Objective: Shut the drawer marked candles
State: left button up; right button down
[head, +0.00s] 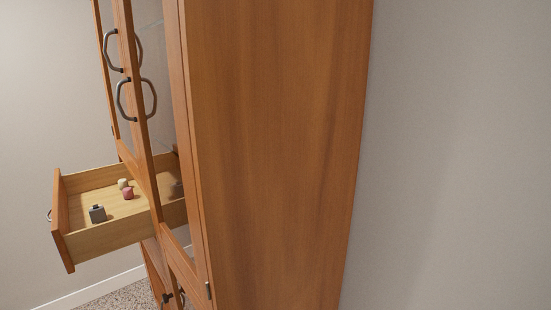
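An open drawer (102,241) sticks out to the left from a tall wooden cabinet (270,150). Its front panel (62,222) faces left, with a metal handle (49,216) partly showing at its outer side. Inside lie a small dark grey item (97,214), a red item (127,194) and a cream item (123,184); part of the inside is hidden behind a cabinet door. No marking can be read on the drawer from here. Neither of my grippers is in the head view.
Glass-paned cabinet doors with curved metal handles (137,98) are above the drawer. Lower doors (168,275) are beneath it. The cabinet's broad side panel fills the middle. Bare wall (460,150) is at right; speckled floor (120,292) shows at lower left.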

aim_at(77, 240)
jog(key=j+u, duration=0.2)
jog(key=j, duration=0.25)
jog(key=j+u, duration=0.2)
jog(key=j, duration=0.25)
jog(key=i+j+u, duration=0.1)
jog(key=j+u, duration=0.15)
jog(key=j, duration=0.2)
jog(key=i+j+u, duration=0.2)
jog(key=j, duration=0.25)
jog(key=k, duration=0.1)
